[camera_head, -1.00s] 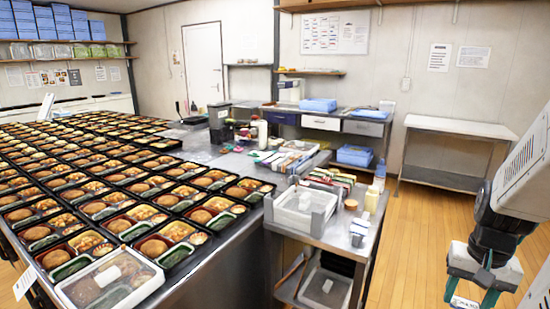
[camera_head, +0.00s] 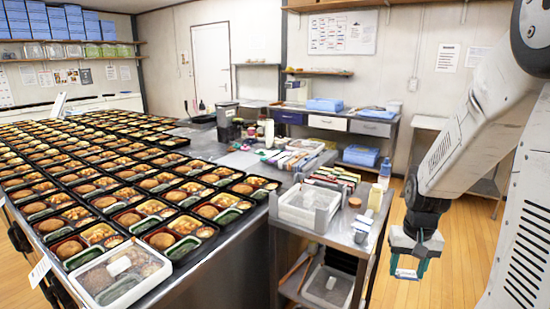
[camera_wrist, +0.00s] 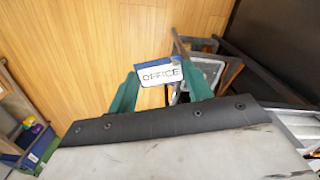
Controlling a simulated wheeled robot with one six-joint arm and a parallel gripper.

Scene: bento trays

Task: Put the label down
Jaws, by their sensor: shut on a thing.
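My gripper (camera_head: 415,262) hangs at the right of the head view, beside the small steel side table (camera_head: 345,240) and above the wooden floor. Its green fingers are shut on a small label (camera_head: 406,273), white with a blue edge. In the wrist view the label (camera_wrist: 160,73) reads "OFFICE" and sits between the tips of the two green fingers (camera_wrist: 160,88). Below the label in that view are the floor and some dark and metal frame parts. The label touches no surface that I can see.
Bento trays (camera_head: 145,215) in rows cover the long steel table at left, with a lidded container (camera_head: 120,277) at its near corner. The side table holds a white bin (camera_head: 308,208), a bottle (camera_head: 375,198) and small items. Open floor (camera_head: 455,270) lies at right.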

